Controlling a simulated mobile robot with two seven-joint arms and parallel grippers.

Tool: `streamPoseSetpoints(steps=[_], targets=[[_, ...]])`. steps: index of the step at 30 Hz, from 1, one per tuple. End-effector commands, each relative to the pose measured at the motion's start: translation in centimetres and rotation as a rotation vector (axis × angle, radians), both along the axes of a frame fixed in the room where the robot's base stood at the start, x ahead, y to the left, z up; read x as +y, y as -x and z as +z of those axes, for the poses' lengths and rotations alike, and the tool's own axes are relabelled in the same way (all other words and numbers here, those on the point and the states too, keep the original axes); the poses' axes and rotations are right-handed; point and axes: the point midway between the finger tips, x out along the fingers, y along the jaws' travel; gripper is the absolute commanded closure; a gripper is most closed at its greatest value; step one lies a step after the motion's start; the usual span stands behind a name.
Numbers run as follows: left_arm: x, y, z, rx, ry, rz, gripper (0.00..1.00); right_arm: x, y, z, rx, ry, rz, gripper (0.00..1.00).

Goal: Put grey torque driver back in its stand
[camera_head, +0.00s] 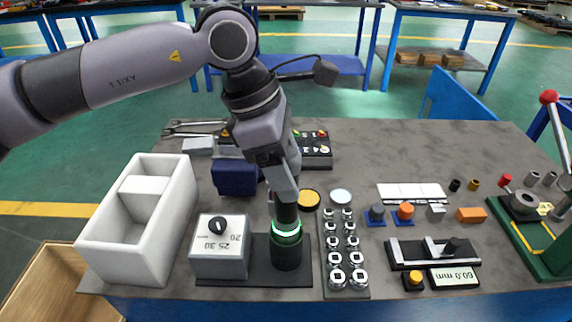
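My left gripper (283,190) points down over the front middle of the table, its fingertips at the top of a dark upright cylinder (287,254) with a glowing green ring. This cylinder stands on a black base plate (250,281) beside a grey box (219,262) with a black knob and numbers. One finger covers the other, so I cannot tell whether the gripper is open or shut. I cannot make out the grey torque driver apart from the cylinder and the fingers. My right gripper is not in view.
A white open bin (125,246) stands left of the knob box. A rack of sockets (345,288) lies close on the right. A blue block (234,178) is behind, a black fixture (432,254) further right, and a green press (530,235) at the right edge.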

Motion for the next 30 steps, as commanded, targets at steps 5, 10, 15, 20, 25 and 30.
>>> streamPoseSetpoints(steps=[5,10,15,20,25,30], targets=[[0.0,0.0,0.0,0.001,-0.001,0.001,0.23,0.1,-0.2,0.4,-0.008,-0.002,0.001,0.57],[0.1,0.0,-0.3,0.005,-0.006,0.000,0.23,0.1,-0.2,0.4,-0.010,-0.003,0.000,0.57],[0.1,0.0,-0.1,0.004,-0.005,0.000,0.23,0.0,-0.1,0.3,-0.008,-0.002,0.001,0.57],[0.3,0.0,0.8,0.002,-0.004,0.000,0.23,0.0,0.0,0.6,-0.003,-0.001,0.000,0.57],[0.8,0.0,2.1,0.003,-0.004,0.001,0.23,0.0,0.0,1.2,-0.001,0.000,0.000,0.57],[1.2,0.0,3.5,0.003,-0.003,0.000,0.23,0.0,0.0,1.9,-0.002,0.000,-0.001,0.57]])
